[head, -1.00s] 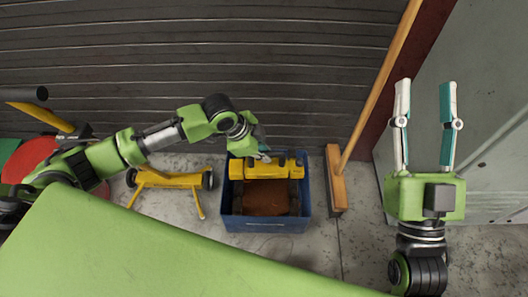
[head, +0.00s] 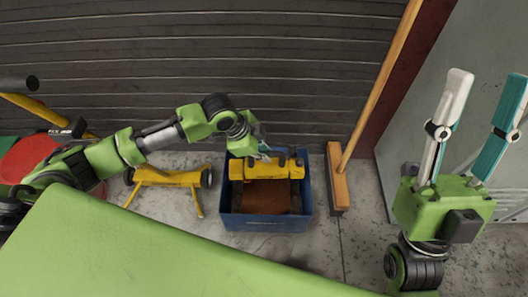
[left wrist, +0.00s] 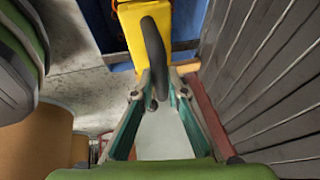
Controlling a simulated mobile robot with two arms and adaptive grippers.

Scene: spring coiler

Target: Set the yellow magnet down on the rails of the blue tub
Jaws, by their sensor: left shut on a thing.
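The yellow magnet (head: 283,167) is a long bar across the back part of the blue tub (head: 266,223). Its ends lie over the dark rails (head: 296,190) along the tub's sides, but I cannot tell whether it touches them. My left gripper (head: 264,151) is at the magnet's back side. In the left wrist view my left gripper (left wrist: 161,88) is shut on the magnet's dark curved handle (left wrist: 154,50), with the yellow body (left wrist: 132,22) beyond it. My right gripper (head: 487,100) is open and empty, raised at the right, far from the tub.
A brown mass (head: 265,197) fills the tub's bottom. A yellow wheeled stand (head: 168,178) is left of the tub. A wooden broom (head: 338,185) leans close on its right. The slatted wall (head: 200,60) is behind, and a grey cabinet (head: 480,50) stands at the right.

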